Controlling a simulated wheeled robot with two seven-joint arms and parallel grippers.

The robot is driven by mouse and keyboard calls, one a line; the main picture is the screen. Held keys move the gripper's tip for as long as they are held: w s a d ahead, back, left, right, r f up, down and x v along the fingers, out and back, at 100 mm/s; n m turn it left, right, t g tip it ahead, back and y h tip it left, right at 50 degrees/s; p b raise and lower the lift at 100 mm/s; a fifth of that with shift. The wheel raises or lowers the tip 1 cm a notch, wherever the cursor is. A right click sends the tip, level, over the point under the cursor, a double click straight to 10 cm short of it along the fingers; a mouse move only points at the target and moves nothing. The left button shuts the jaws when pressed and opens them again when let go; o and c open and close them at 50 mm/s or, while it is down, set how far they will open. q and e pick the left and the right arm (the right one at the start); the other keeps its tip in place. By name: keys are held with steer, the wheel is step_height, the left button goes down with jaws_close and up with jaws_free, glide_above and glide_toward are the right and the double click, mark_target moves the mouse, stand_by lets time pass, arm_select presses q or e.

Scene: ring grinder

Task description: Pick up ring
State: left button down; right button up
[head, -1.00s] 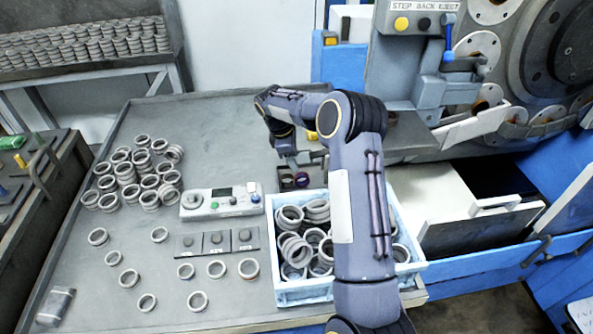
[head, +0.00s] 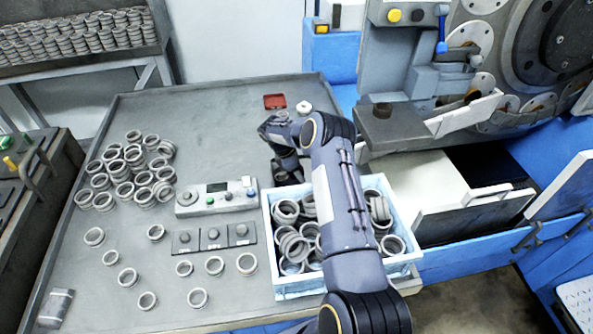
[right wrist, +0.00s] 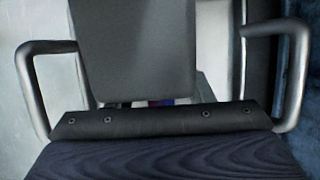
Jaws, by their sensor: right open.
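Many grey metal rings lie on the table: a stacked cluster (head: 130,170) at the left and several single rings (head: 197,297) in front. More rings (head: 290,246) fill the pale blue crate (head: 300,287). My right arm reaches across the crate. My right gripper (head: 281,177) points down behind the crate's far left corner, right of the control box, open, with its tips partly hidden. I see no ring between its fingers. The right wrist view shows a grey block (right wrist: 135,50) between two bent metal bars and no clear ring. My left gripper is out of view.
A control box (head: 216,196) and three dark square pads (head: 213,238) stand left of the crate. A small red tray (head: 275,101) and a white round piece (head: 304,107) lie farther back. The grinder (head: 480,60) and an open drawer (head: 470,205) are at the right.

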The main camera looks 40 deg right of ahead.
jaws_close()
stand_by(0.3)
